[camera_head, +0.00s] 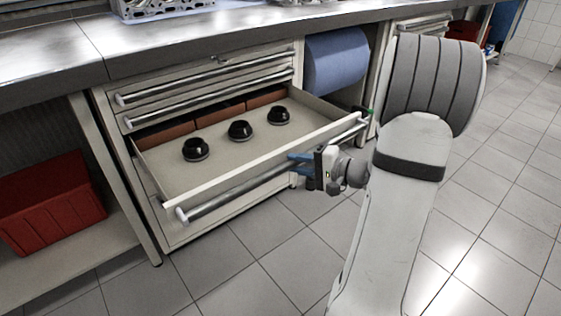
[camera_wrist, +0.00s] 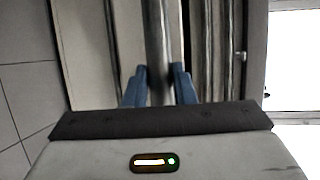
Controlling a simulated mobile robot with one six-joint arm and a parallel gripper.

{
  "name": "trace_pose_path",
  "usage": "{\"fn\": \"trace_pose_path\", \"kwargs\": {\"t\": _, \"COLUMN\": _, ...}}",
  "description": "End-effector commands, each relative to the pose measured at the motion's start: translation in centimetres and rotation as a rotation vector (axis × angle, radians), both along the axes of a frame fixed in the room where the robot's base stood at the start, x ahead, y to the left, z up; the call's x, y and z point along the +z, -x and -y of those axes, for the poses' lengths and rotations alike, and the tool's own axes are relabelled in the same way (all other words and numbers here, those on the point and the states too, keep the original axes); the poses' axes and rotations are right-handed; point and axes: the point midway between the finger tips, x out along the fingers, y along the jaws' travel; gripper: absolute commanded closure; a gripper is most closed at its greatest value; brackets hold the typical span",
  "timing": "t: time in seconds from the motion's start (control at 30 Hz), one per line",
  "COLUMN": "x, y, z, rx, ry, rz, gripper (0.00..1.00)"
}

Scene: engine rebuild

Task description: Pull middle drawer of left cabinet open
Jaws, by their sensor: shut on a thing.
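The left cabinet (camera_head: 172,232) stands under the workbench. Its middle drawer (camera_head: 235,163) is pulled well out and shows its inside, with several black round parts and reddish-brown bins at the back. The drawer's bar handle (camera_head: 232,196) runs along its front. My gripper (camera_head: 300,162) is at the right part of this handle. In the wrist view my gripper's blue fingers (camera_wrist: 160,85) sit on both sides of the handle bar (camera_wrist: 157,45), shut on it. The exact contact of the fingertips is partly hidden.
Two shut drawers with bar handles (camera_head: 205,84) are above the open one. A red crate (camera_head: 48,203) sits on the lower shelf at left. A blue roll (camera_head: 337,62) is right of the cabinet. The tiled floor (camera_head: 262,265) in front is clear.

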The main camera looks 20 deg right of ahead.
Motion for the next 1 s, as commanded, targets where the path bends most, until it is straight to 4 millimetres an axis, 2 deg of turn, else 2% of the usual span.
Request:
{"fn": "trace_pose_path", "kwargs": {"t": 0.1, "x": 0.01, "y": 0.58, "z": 0.73, "rx": -0.011, "ry": 0.003, "rz": 0.003, "gripper": 1.0}}
{"fn": "trace_pose_path", "kwargs": {"t": 0.63, "x": 0.14, "y": 0.88, "z": 0.35, "rx": 0.002, "ry": 0.004, "rz": 0.004, "gripper": 1.0}}
{"fn": "trace_pose_path", "kwargs": {"t": 0.67, "x": 0.14, "y": 0.88, "z": 0.33, "rx": 0.003, "ry": 0.004, "rz": 0.004, "gripper": 0.75}}
{"fn": "trace_pose_path", "kwargs": {"t": 0.9, "x": 0.08, "y": 0.93, "z": -0.03, "rx": 0.012, "ry": 0.002, "rz": 0.002, "gripper": 0.55}}
{"fn": "trace_pose_path", "kwargs": {"t": 1.0, "x": 0.07, "y": 0.95, "z": -0.12, "rx": 0.014, "ry": 0.0, "rz": 0.002, "gripper": 0.55}}
